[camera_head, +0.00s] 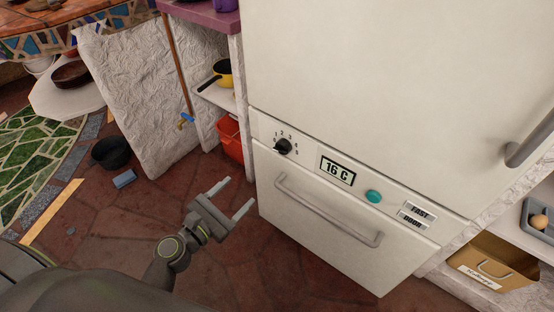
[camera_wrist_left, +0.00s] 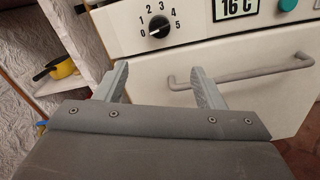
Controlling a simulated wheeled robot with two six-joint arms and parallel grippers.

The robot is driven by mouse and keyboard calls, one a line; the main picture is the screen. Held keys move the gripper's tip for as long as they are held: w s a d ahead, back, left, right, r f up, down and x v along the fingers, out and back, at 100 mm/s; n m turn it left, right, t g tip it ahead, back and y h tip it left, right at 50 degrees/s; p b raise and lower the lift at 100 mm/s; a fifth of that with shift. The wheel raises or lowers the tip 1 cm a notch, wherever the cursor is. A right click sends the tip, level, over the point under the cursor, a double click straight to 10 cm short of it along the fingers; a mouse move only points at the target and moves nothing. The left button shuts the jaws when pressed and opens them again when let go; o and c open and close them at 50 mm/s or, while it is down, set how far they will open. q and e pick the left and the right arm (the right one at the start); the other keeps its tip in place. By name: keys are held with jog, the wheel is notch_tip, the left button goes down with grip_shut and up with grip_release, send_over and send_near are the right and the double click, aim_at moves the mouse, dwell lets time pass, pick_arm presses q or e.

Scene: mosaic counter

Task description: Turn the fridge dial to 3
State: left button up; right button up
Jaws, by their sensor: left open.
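The fridge dial (camera_head: 283,146) is a round black knob on the white fridge's control strip, ringed by numbers 0 to 5. In the left wrist view the dial (camera_wrist_left: 158,27) sits straight ahead, above the gap between the fingers. Its pale mark appears to point to the lower left, near 0, but it is small. My left gripper (camera_head: 231,197) is open and empty, in front of the fridge, lower than the dial and to its left in the head view. In the left wrist view both fingers (camera_wrist_left: 158,72) show, apart from the dial. My right gripper is out of view.
The strip also holds a display (camera_head: 338,171) reading 16 C, a teal button (camera_head: 374,196) and two labelled buttons. A grey drawer handle (camera_head: 328,212) sticks out below. A red bin (camera_head: 230,138) stands left of the fridge.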

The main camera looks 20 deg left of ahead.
pick_arm(q)
jog(key=p, duration=0.2)
send_near(279, 151)
jog(key=w, duration=0.1)
jog(key=x, duration=0.7)
jog(key=shift+d+b, duration=0.15)
jog(key=shift+b, duration=0.15)
jog(key=shift+w+d, duration=0.2)
jog(key=shift+w, duration=0.4)
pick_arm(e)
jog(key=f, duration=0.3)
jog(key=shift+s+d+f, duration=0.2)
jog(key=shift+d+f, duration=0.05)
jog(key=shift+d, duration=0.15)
pick_arm(q)
jog(key=c, duration=1)
